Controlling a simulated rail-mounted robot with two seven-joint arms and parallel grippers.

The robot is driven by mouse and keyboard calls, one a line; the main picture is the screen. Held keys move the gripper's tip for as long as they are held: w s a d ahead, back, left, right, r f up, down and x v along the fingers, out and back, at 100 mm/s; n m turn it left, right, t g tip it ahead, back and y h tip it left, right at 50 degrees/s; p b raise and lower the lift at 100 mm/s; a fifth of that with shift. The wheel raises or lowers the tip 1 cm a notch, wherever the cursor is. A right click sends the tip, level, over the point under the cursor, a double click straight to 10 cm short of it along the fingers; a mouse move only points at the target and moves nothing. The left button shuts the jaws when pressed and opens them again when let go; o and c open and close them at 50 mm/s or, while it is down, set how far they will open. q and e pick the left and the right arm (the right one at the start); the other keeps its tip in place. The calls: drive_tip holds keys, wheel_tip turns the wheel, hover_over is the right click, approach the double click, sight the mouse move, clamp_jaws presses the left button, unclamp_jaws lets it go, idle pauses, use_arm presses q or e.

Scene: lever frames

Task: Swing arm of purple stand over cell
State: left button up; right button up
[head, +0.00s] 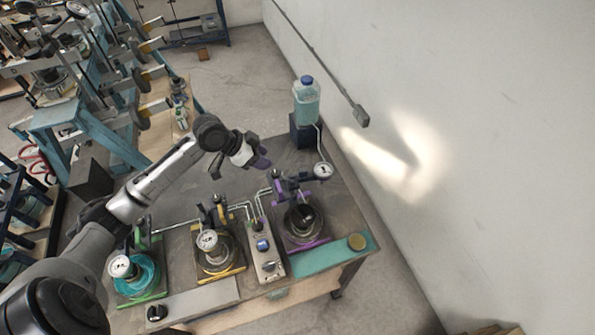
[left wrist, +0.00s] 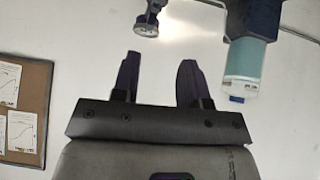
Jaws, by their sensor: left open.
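The purple stand (head: 306,246) is at the right of the workbench, with a round, dark-centred cell (head: 300,218) on its base. Its arm (head: 296,180) points right behind the cell and carries a white dial gauge (head: 323,170) at its end, off to the side of the cell. A gauge also shows at the top of the left wrist view (left wrist: 147,29). My left gripper (head: 264,160) is above the bench, left of and behind the stand's arm, apart from it. Its two dark fingers are spread and empty in the left wrist view (left wrist: 160,82). My right gripper is not in view.
A yellow stand (head: 220,275) and a green stand (head: 140,300) stand left, their gauges over their cells. A control box (head: 265,260) sits beside the purple stand. A blue-capped bottle (head: 307,105) on a dark block stands behind, near the wall.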

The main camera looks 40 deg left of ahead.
sight(299, 171)
use_arm(q)
drive_tip(key=shift+m+h, duration=0.3)
drive_tip(key=shift+m, duration=0.4)
drive_tip(key=x, duration=0.4)
drive_tip(key=p+x, duration=0.1)
drive_tip(key=x, duration=0.4)
drive_tip(key=w+d+r+x, duration=0.1)
drive_tip(key=x, duration=0.4)
drive_tip(key=shift+s+r, duration=0.1)
drive_tip(key=shift+r, duration=0.05)
clamp_jaws()
